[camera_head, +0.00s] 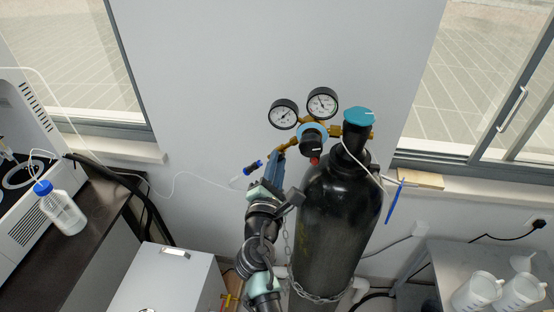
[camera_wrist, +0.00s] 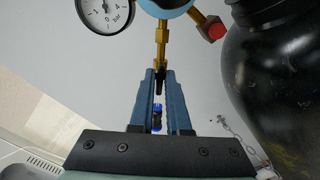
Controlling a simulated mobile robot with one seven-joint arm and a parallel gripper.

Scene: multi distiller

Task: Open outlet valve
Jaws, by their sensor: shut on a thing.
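The regulator (camera_head: 313,133) has two round gauges and a turquoise-ringed black knob, with brass fittings beside the black gas cylinder's neck. A brass outlet stem (camera_wrist: 161,48) runs down from it in the wrist view, ending in a small black part (camera_wrist: 159,78), seemingly the outlet valve. My gripper (camera_wrist: 160,76) has its blue fingers closed on this black part. In the head view my gripper (camera_head: 280,156) is just below and left of the regulator. A blue-and-black piece (camera_wrist: 157,115) shows between the fingers; its link to the valve is unclear.
The black cylinder (camera_head: 338,220) with a turquoise cap stands close to the right of my arm, held by a chain (camera_head: 318,296). A thin white tube (camera_head: 195,177) crosses to a blue-capped bottle (camera_head: 62,208). A white cabinet (camera_head: 165,282) stands at lower left.

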